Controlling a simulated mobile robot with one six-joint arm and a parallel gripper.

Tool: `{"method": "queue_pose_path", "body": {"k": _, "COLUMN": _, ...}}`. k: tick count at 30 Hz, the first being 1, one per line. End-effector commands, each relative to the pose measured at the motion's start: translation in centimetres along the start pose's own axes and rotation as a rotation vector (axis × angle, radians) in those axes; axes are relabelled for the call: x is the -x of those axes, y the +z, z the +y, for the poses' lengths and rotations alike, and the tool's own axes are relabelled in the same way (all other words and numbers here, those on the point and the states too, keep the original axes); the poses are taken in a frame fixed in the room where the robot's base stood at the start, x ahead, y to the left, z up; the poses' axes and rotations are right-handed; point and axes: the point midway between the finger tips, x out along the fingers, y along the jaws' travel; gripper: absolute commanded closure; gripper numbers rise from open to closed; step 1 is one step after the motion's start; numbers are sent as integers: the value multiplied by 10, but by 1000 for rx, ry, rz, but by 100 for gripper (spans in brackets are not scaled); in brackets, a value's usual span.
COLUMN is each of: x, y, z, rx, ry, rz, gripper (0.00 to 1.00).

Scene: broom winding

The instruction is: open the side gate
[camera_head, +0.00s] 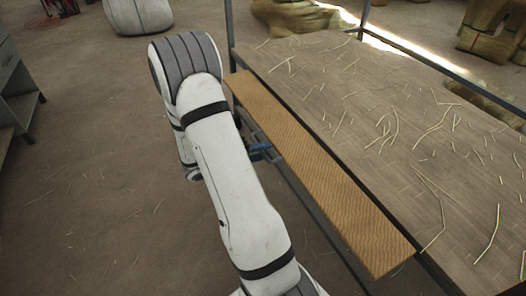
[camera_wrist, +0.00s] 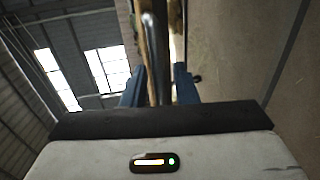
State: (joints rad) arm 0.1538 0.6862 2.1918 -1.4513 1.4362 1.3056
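A long tan, ribbed panel (camera_head: 320,180) runs along the near side of the wooden table; I take it for the side gate. In the head view my gripper (camera_head: 258,151) shows only partly, as blue parts beside the panel's left edge, next to thin metal bars; my arm hides the rest. In the wrist view my gripper (camera_wrist: 158,90) has its two blue fingers standing apart. A shiny metal rod (camera_wrist: 152,50) lies between them, with a light gap beside it. I cannot see clear contact with the rod.
The table top (camera_head: 400,130) has straw scattered over it and a dark metal frame around it. Grey shelves (camera_head: 18,85) stand at the far left. A pale sack (camera_head: 138,14) and straw bales (camera_head: 492,30) lie at the back.

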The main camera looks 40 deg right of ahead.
Motion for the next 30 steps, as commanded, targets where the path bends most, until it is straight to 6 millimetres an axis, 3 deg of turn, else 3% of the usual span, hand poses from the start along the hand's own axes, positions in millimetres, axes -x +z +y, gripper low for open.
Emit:
{"method": "queue_pose_path", "body": {"k": 4, "x": 0, "y": 0, "z": 0, "rx": 0, "ry": 0, "rz": 0, "gripper": 75}}
{"method": "queue_pose_path", "body": {"k": 13, "x": 0, "y": 0, "z": 0, "rx": 0, "ry": 0, "rz": -1, "gripper": 100}}
{"method": "queue_pose_path", "body": {"k": 30, "x": 7, "y": -2, "z": 6, "rx": 0, "ry": -21, "rz": 13, "gripper": 100}}
